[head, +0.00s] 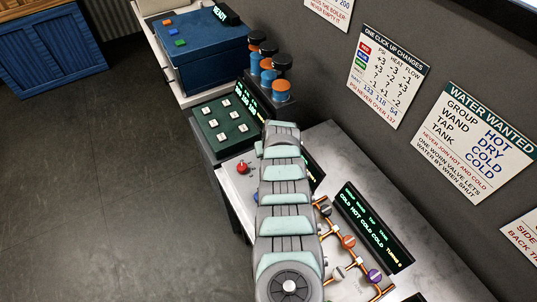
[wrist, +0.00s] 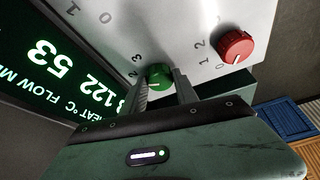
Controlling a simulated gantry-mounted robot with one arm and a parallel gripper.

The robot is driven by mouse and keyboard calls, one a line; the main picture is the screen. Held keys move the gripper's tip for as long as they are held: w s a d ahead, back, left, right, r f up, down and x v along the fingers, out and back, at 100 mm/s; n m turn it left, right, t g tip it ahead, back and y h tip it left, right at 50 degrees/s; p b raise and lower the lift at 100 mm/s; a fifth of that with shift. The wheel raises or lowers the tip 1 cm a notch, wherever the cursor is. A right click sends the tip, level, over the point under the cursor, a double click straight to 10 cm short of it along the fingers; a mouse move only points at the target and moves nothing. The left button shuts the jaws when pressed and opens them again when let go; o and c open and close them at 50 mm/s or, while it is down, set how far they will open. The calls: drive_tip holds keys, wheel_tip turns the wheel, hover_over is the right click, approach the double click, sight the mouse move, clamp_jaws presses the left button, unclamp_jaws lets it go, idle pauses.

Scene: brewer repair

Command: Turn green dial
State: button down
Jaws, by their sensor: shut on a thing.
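The green dial (wrist: 158,74) sits on the pale metal panel (wrist: 185,22) in the wrist view, with printed numbers beside it. My gripper (wrist: 163,88) has one finger on each side of the green dial and is shut on it. The fingers hide part of the dial, and I cannot clearly tell which number its mark points at. The red dial (wrist: 236,46) is to the right, apart from my gripper. In the head view my arm hides the green dial and my gripper; the red dial (head: 242,168) shows left of the arm.
A lit display (wrist: 70,65) showing 122 and 53 stands beside the panel in the wrist view. In the head view, copper pipes with coloured valves (head: 348,241) lie right of my arm. A button box (head: 222,124) and orange-and-blue canisters (head: 281,90) stand beyond it.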

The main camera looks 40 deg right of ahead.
drive_tip(key=shift+w+a+f+m+h+b, duration=0.1)
drive_tip(key=shift+m+h+b, duration=0.1)
drive_tip(key=shift+m+b, duration=0.35)
drive_tip(key=shift+w+a+f+m+h+b, duration=0.1)
drive_tip(key=shift+m+h+b, duration=0.15)
drive_tip(key=shift+m, duration=0.4)
drive_tip(key=m+g+b, duration=0.1)
drive_tip(key=m+b, duration=0.1)
drive_tip(key=b, duration=0.1)
drive_tip(key=shift+f+m+h+b, duration=0.15)
drive_tip(key=shift+m+h+b, duration=0.15)
drive_tip(key=shift+h+b, duration=0.05)
drive_tip(key=m+g+b, duration=0.1)
drive_tip(key=m+b, duration=0.1)
drive_tip(key=b, duration=0.3)
drive_tip(key=shift+m, duration=0.3)
drive_tip(key=shift+r+m+h+b, duration=0.2)
drive_tip(key=shift+m+h+b, duration=0.15)
drive_tip(key=shift+b, duration=0.6)
drive_tip(key=shift+r, duration=0.15)
drive_tip(key=c, duration=0.9)
unclamp_jaws()
drive_tip(key=shift+c, duration=0.2)
drive_tip(key=shift+r, duration=0.1)
